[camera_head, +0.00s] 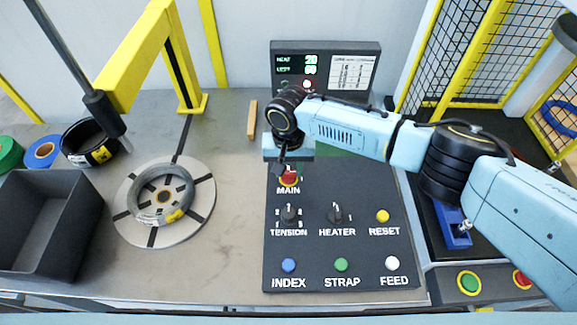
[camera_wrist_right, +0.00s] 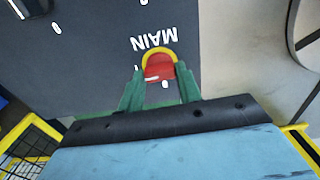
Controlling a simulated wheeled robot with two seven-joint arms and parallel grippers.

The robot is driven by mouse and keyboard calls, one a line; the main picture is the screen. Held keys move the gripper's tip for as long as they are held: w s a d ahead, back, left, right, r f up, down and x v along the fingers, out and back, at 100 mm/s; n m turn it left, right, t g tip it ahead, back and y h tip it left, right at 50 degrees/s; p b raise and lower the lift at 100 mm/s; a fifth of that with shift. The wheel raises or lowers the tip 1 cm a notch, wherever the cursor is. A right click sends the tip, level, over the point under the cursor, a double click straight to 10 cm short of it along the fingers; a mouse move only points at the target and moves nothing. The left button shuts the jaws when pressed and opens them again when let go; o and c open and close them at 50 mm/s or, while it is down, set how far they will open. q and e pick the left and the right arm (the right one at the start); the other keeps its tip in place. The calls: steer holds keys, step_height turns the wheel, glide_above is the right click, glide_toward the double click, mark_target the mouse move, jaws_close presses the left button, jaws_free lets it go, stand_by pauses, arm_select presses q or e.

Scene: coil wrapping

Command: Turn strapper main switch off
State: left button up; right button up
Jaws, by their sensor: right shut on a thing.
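The main switch (camera_head: 289,179) is a red knob with a yellow surround above the word MAIN on the dark control panel (camera_head: 312,208). My right gripper (camera_head: 284,166) reaches over the panel from the right and is at the switch. In the right wrist view the red knob (camera_wrist_right: 158,66) sits between the two green fingers (camera_wrist_right: 160,82), which are shut on it. The knob's exact turn angle cannot be told. My left gripper is not in view.
TENSION (camera_head: 289,214) and HEATER (camera_head: 335,213) knobs and several coloured buttons lie below the switch. A lit display (camera_head: 297,66) stands behind. At left are a coil (camera_head: 161,197) on a round turntable, a grey bin (camera_head: 45,222) and a yellow frame (camera_head: 139,52).

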steer(key=shift+n, duration=0.3)
steer(key=n+p, duration=0.2)
steer(key=n, duration=0.1)
steer(key=shift+r+n, duration=0.1)
steer(key=shift+n, duration=0.2)
steer(key=n+p, duration=0.1)
steer(key=n, duration=0.3)
steer(key=shift+n, duration=0.3)
steer(key=n, duration=0.4)
steer(key=shift+p, duration=0.3)
steer(key=n, duration=0.5)
steer(key=o, duration=1)
